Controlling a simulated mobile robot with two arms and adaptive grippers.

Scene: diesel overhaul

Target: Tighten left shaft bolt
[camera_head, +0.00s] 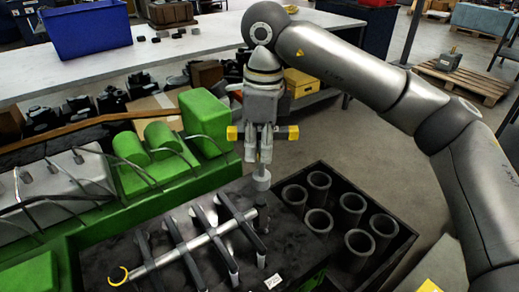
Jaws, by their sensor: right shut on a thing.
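My right gripper (259,158) points down above the far right end of the rocker shaft. It is shut on a grey cylindrical piece (262,181), mostly visible below the fingertips. A dark upright post (262,214) stands just below that piece; I cannot tell whether they touch. The silver rocker shaft (168,257) lies across the dark engine top with several dark rocker arms (192,268) on it. A yellow ring-like piece (118,276) is at its left end. I cannot clearly make out the left shaft bolt. My left gripper is not in view.
A black tray (402,240) with several grey cylinder liners (353,208) stands right of the engine. The green engine block (205,120) is on the left. A white table (185,50) holds a blue bin (85,28). A wooden pallet (470,78) lies on the floor behind.

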